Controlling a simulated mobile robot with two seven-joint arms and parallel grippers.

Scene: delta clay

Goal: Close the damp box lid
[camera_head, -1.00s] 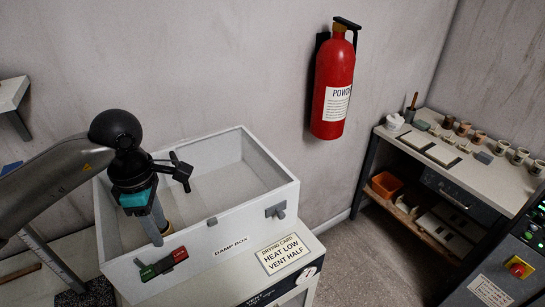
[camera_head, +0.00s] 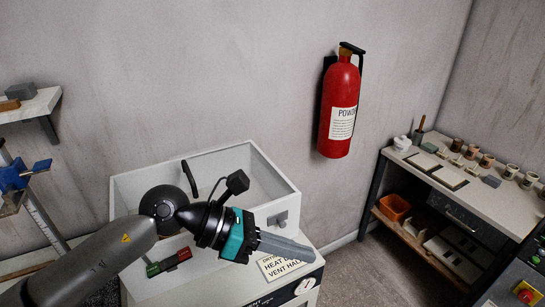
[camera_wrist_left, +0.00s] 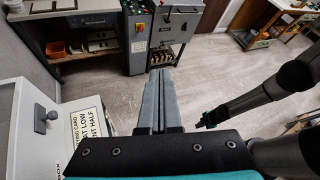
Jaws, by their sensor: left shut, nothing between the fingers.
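The damp box (camera_head: 282,196) is a white, open-topped box in the middle of the head view, with a grey knob-like fitting on its front. I cannot make out a separate lid; part of the box is behind my left arm. The shut fingers also show in the left wrist view (camera_wrist_left: 160,76), beside the box (camera_wrist_left: 22,120) at left. The end of my right arm (camera_wrist_left: 207,118) shows there too; its jaws are too small to read.
The drying card (camera_head: 283,265) lies below the gripper. A fire extinguisher (camera_head: 340,108) hangs on the wall. A bench (camera_head: 482,190) with cups stands right, a shelf (camera_head: 30,105) left. Floor between is clear.

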